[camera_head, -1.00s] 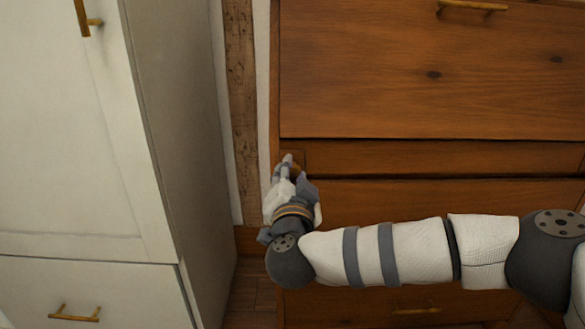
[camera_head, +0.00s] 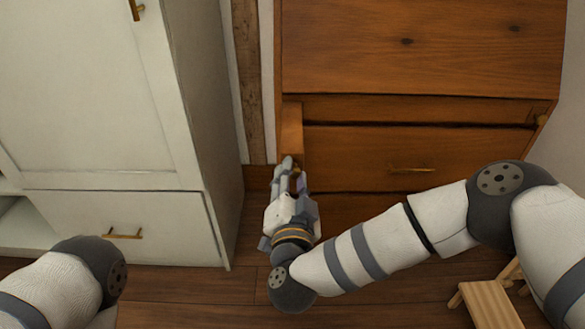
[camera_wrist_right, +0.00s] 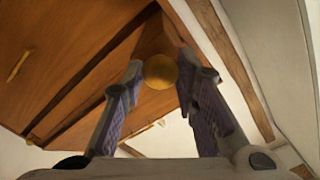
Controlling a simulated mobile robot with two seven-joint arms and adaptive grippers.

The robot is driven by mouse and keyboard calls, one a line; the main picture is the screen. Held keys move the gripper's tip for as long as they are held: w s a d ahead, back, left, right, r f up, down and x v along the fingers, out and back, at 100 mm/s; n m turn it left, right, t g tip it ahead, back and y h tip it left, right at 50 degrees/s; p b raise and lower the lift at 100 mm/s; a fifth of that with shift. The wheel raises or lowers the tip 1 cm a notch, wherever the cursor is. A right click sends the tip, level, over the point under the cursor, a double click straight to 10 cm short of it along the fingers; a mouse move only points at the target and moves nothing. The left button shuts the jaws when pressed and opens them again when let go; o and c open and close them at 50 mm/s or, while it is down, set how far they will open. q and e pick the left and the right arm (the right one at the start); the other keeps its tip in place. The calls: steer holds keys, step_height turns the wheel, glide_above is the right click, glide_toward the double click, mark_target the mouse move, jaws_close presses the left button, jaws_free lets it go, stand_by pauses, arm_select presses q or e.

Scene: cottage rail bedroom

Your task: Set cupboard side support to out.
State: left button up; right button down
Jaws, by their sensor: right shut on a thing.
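The wooden cupboard (camera_head: 420,60) stands at the back, with a slanted front panel and drawers below. Its left side support (camera_head: 291,128) sticks out from the front as a narrow wooden bar. My right gripper (camera_head: 289,170) is at the front end of this support, shut on its round brass knob, which shows between the fingers in the right wrist view (camera_wrist_right: 160,71). The fingers partly hide the knob in the head view. My left gripper is out of view; only part of the left arm shows at lower left.
A white cabinet (camera_head: 95,90) with brass handles stands close on the left. A small wooden piece of furniture (camera_head: 488,303) is at lower right. Wooden floor (camera_head: 200,285) shows in front.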

steer(key=shift+s, duration=0.15)
steer(key=c, duration=1.2)
jaws_free()
steer(key=shift+c, duration=0.2)
steer(key=s, duration=0.7)
steer(key=shift+s, duration=0.25)
